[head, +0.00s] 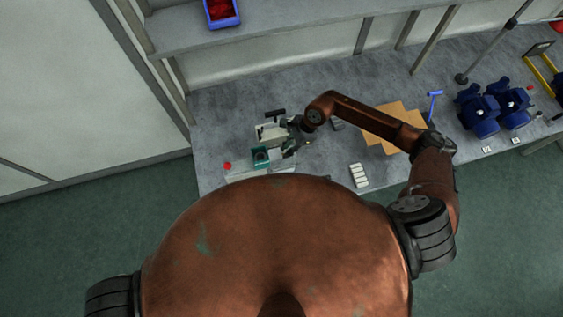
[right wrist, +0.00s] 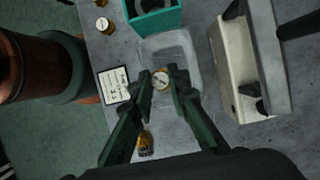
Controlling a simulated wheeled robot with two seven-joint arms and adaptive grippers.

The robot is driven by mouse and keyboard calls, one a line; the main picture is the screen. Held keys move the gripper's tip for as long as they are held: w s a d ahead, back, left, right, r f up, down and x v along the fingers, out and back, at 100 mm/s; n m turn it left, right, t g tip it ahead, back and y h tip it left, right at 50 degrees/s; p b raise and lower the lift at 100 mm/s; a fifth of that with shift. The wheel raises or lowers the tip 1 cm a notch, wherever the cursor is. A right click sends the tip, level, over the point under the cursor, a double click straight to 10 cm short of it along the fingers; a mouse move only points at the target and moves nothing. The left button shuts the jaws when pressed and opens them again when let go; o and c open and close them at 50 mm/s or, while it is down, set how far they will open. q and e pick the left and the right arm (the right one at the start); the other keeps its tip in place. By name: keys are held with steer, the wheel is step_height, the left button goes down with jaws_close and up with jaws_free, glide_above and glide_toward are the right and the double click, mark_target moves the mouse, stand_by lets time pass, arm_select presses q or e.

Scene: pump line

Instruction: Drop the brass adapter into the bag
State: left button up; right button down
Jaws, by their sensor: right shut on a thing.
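The brass adapter (right wrist: 161,79) is a small round piece with a pale face, between the fingertips in the right wrist view. My right gripper (right wrist: 162,80) is shut on it. The bag (right wrist: 176,46) looks clear and open-topped, and it lies on the bench just beyond and below the fingertips. In this view the adapter overlaps the bag's near part; its height above it is hard to tell. In the head view my right gripper (head: 291,148) is over the left part of the bench, and the bag is not clear there. My left gripper is out of view.
A teal box (right wrist: 154,20) stands behind the bag. A cream and grey machine (right wrist: 234,65) stands close on its right. A printed card (right wrist: 113,86) lies left, and another brass-coloured fitting (right wrist: 146,144) is near the left finger. Blue pumps (head: 480,112) stand far right.

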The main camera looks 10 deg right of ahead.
steer(key=shift+f+b, duration=0.75)
steer(key=shift+f, duration=1.55)
steer(key=c, duration=1.8)
jaws_free()
steer(key=shift+o, duration=0.2)
steer(key=v, duration=1.2)
